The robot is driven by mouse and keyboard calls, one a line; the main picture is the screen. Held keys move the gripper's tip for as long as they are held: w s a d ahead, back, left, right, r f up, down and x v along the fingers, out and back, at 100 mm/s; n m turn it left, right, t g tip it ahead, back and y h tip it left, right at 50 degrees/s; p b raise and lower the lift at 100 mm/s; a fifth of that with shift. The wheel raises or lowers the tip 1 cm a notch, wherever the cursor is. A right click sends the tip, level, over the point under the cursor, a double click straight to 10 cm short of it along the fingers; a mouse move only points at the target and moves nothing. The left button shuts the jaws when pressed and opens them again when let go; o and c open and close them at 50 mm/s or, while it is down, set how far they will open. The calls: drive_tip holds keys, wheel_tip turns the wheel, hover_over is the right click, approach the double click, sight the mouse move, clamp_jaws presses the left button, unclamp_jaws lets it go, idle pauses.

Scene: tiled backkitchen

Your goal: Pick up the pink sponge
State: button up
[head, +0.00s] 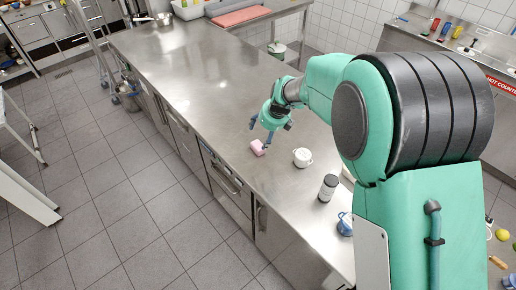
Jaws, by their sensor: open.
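The pink sponge (257,147) lies on the steel counter (198,72), near its front edge. It is a small pink block. My gripper (260,135) is open just above and beside the sponge, with its fingers pointing down. One finger is close to the sponge's right side and the other is to the upper left. I cannot tell from this view whether a finger touches the sponge.
A white cup-like item (302,157) stands right of the sponge. A red board (240,16) lies at the far end. The counter's middle is clear.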

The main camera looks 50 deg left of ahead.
hover_over(257, 146)
drive_tip(key=d, duration=0.2)
drive_tip(key=shift+s+f+b, duration=0.15)
drive_tip(key=shift+f+b, duration=0.05)
drive_tip(key=shift+f, duration=1.8)
drive_tip(key=shift+s+f+b, duration=0.1)
drive_tip(key=shift+f+b, duration=0.1)
drive_tip(key=shift+f, duration=1.75)
drive_tip(key=shift+f, duration=0.1)
drive_tip(key=shift+b+x, duration=0.4)
drive_tip(key=shift+x, duration=2.05)
drive_tip(key=c, duration=0.9)
drive_tip(key=shift+o, duration=0.2)
